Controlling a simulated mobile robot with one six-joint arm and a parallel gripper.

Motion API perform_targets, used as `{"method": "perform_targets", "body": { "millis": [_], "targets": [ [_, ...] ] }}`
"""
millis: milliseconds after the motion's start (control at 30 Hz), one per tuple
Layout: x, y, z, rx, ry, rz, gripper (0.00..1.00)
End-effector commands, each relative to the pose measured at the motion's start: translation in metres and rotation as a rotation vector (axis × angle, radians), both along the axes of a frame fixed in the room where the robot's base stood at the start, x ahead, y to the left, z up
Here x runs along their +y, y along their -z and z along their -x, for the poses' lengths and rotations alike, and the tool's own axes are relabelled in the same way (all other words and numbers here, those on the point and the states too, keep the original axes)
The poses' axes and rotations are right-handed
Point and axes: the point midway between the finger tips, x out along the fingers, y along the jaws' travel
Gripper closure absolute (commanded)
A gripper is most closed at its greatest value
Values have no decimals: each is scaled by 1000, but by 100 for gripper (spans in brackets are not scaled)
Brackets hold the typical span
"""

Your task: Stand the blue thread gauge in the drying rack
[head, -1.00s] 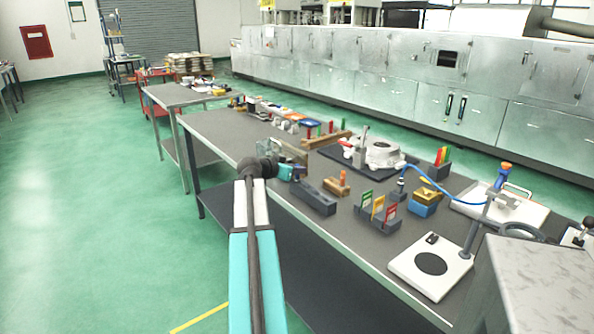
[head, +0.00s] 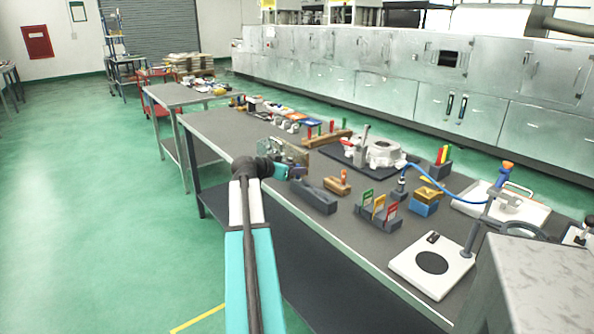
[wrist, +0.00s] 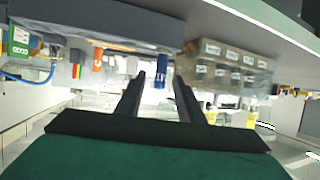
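My gripper (wrist: 160,78) is open in the wrist view, which looks upside down. The blue thread gauge (wrist: 161,66) shows between the fingertips, with a gap on each side. It seems to stand at one end of a long grey block (wrist: 95,22). In the head view my gripper (head: 284,171) is at the left end of this grey block (head: 317,199), and the gauge is small and partly hidden there. I cannot tell for sure which thing is the drying rack; a wooden rack (head: 338,139) with red and green handles stands farther back.
A clear box (head: 297,153) stands close behind my gripper; it shows beside the fingers in the wrist view (wrist: 225,75). A small wooden block (head: 336,187), a card holder (head: 377,217) and a casting (head: 387,152) stand to the right. The floor at left is clear.

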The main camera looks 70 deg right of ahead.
Motion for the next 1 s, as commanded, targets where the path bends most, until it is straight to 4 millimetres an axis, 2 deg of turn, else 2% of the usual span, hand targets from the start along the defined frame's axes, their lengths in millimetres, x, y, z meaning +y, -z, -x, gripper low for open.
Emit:
{"method": "perform_targets", "body": {
  "millis": [200,600,800,1000],
  "targets": [
    [33,-12,-9,0,-2,1,65],
    [86,-36,-27,0,-1,0,65],
    [98,-42,-31,1,-1,0,65],
    [100,-43,-32,1,1,-1,65]
  ]
}}
